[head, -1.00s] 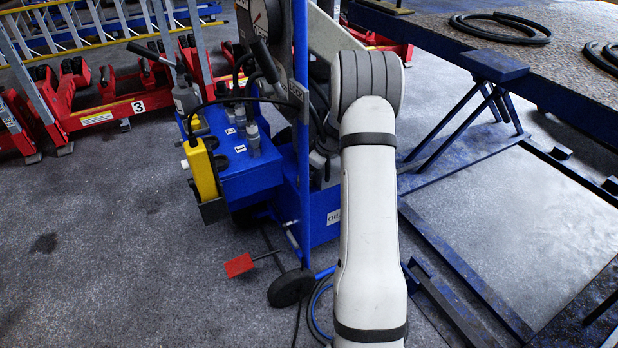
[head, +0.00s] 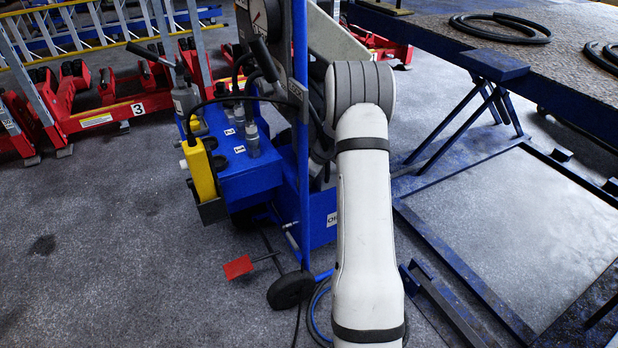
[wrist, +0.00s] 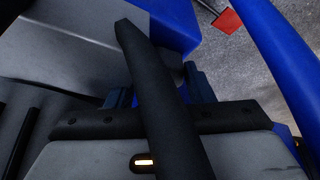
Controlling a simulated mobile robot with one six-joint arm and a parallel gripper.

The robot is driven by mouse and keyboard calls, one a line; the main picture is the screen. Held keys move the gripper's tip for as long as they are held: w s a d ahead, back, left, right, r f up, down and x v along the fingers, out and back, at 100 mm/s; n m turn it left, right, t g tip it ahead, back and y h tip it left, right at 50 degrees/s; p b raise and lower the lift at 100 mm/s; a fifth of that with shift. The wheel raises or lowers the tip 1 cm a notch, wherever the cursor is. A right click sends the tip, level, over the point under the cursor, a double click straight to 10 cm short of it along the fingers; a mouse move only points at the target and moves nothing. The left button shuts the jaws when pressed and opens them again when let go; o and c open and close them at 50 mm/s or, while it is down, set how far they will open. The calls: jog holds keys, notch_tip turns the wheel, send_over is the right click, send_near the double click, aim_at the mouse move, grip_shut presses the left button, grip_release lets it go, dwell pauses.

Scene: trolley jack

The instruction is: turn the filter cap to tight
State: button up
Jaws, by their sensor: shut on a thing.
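The trolley jack (head: 262,185) is a blue unit with a tall blue post, standing left of my arm in the head view. My gripper is hidden there behind the jack's parts and my arm. In the wrist view my gripper (wrist: 160,92) shows its grey body and two dark blue fingers, shut on what I take to be the filter cap. A thick black bar crosses in front of the fingers and hides the grip. The cap itself cannot be made out in either view, so its tightness cannot be told.
A red pedal (head: 238,267) sticks out low at the jack's front; it also shows in the wrist view (wrist: 228,21). A yellow box (head: 201,168) hangs at its left side. Red stands (head: 105,112) lie behind left. A blue platform (head: 560,65) is right. The floor at front left is clear.

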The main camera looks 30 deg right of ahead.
jog(key=shift+c, duration=0.8)
jog(key=shift+a+f+m+h+b, duration=0.1)
jog(key=shift+m+h+b, duration=0.4)
jog(key=shift+m, duration=0.4)
jog(key=shift+s+a+m+t+h, duration=0.1)
jog(key=shift+m+t+h, duration=0.2)
jog(key=shift+m, duration=1)
jog(key=o, duration=1)
jog(key=shift+c, duration=0.2)
jog(key=shift+r, duration=0.2)
jog(key=p+v, duration=0.2)
jog(key=v, duration=0.5)
jog(key=shift+s+r, duration=0.2)
jog(key=shift+r, duration=0.05)
